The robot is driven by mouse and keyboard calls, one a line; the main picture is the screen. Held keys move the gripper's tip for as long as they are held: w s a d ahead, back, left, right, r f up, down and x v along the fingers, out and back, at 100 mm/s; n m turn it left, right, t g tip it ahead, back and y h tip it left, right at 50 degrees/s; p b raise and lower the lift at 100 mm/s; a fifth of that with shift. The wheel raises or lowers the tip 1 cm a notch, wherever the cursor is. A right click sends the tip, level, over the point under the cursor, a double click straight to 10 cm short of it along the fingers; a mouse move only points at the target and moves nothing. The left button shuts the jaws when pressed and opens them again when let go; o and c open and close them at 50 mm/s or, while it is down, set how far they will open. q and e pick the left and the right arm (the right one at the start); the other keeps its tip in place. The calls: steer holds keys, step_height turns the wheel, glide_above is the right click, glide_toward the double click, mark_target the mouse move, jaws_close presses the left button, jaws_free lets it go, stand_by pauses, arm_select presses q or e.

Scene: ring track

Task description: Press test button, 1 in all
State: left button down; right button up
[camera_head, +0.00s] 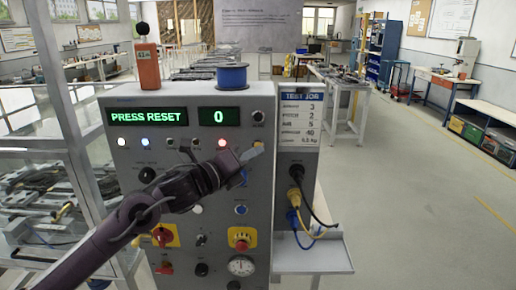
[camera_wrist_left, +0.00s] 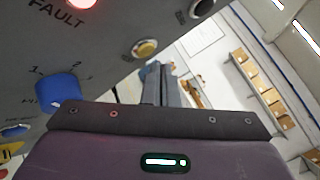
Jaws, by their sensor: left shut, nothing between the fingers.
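A grey test panel (camera_head: 130,175) stands in front of me. Its green displays read "PRESS RESET" (camera_head: 149,116) and "0" (camera_head: 219,117). My left gripper (camera_head: 255,153) is shut and empty at the panel's upper right. Its fingertips also show in the left wrist view (camera_wrist_left: 158,70), beside a yellow-rimmed button (camera_wrist_left: 145,48) with a pale cap; I cannot tell whether they touch it. I cannot read which button is labelled test. A lit red FAULT lamp (camera_head: 222,143) is left of the fingertips. My right gripper is not in view.
A blue knob (camera_wrist_left: 58,92) sits near the fingers in the left wrist view. A red emergency stop (camera_head: 241,243), a gauge (camera_head: 242,266) and a yellow-backed switch (camera_head: 165,235) are lower on the panel. Cables (camera_head: 302,215) hang at the right side above a grey shelf (camera_head: 315,257).

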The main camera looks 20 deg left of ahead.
arm_select(q)
steer(key=s, duration=0.1)
steer(key=s+d+b, duration=0.1)
steer(key=s, duration=0.1)
steer(key=s+b, duration=0.1)
steer(key=shift+s+d, duration=0.25)
steer(key=shift+s, duration=0.15)
stand_by(0.5)
